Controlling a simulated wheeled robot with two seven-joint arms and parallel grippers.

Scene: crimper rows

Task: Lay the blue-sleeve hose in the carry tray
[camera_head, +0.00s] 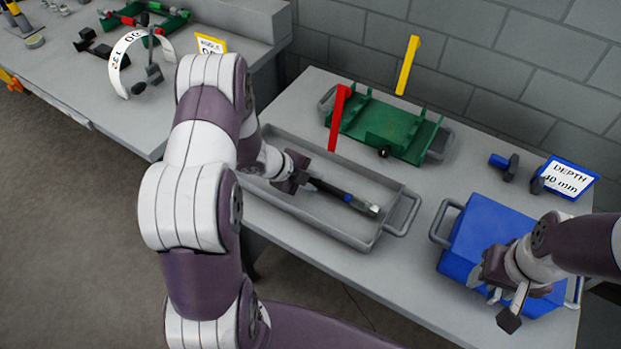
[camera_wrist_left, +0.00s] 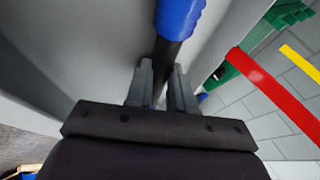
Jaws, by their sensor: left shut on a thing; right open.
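The carry tray (camera_head: 322,226) is a long grey tray with handles on the middle table. The hose (camera_head: 329,190) is black with a blue sleeve (camera_head: 348,198) and a silver end fitting (camera_head: 373,209). It lies lengthwise within the tray's outline; I cannot tell whether it touches the floor. My left gripper (camera_head: 300,178) is shut on the hose at its left end, at the tray's left part. In the left wrist view the black hose runs between the fingers (camera_wrist_left: 160,88), with the blue sleeve (camera_wrist_left: 180,14) beyond. My right gripper (camera_head: 503,297) is open and empty over a blue box.
The blue box (camera_head: 480,225) with handles is at the right. A grey wall closes the back.

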